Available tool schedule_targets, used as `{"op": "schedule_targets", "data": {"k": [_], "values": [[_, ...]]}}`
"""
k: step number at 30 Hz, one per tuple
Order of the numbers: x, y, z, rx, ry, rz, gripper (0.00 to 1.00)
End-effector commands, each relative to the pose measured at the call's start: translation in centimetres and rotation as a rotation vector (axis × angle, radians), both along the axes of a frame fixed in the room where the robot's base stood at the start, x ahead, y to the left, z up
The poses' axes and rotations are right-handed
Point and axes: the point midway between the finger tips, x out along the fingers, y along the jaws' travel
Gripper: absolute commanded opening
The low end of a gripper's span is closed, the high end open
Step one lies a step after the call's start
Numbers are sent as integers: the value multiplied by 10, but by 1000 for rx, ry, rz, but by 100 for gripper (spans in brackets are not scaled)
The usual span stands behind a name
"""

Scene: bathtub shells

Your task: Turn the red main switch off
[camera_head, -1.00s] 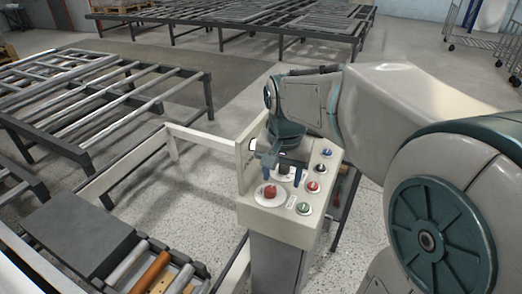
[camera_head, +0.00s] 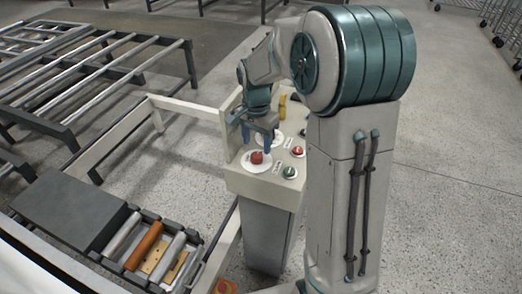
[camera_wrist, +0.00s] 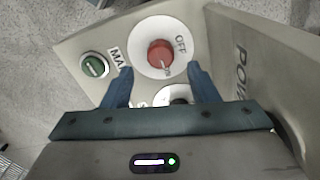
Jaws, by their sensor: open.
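The red main switch (camera_head: 257,157) is a round red knob on a white disc, on the front left of a cream control panel (camera_head: 262,185). My gripper (camera_head: 257,141) points down over the panel, just behind the switch. Its blue fingers also show in the wrist view (camera_wrist: 160,69), spread apart with nothing between them. Whether the fingertips touch the panel I cannot tell.
A green button (camera_head: 289,172) and another red button (camera_head: 298,152) sit right of the switch. A dark knob on a white disc (camera_wrist: 179,91) is partly hidden by my gripper. A raised plate borders the panel's left side. A roller conveyor (camera_head: 150,245) stands at the lower left.

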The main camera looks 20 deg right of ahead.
Motion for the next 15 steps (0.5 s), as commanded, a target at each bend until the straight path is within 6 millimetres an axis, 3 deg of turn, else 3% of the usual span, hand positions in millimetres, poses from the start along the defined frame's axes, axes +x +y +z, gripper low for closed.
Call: {"op": "schedule_targets", "data": {"k": [6, 15], "values": [[0, 0, -35, -1, 2, 0, 54], [0, 0, -49, 0, -1, 1, 54]]}}
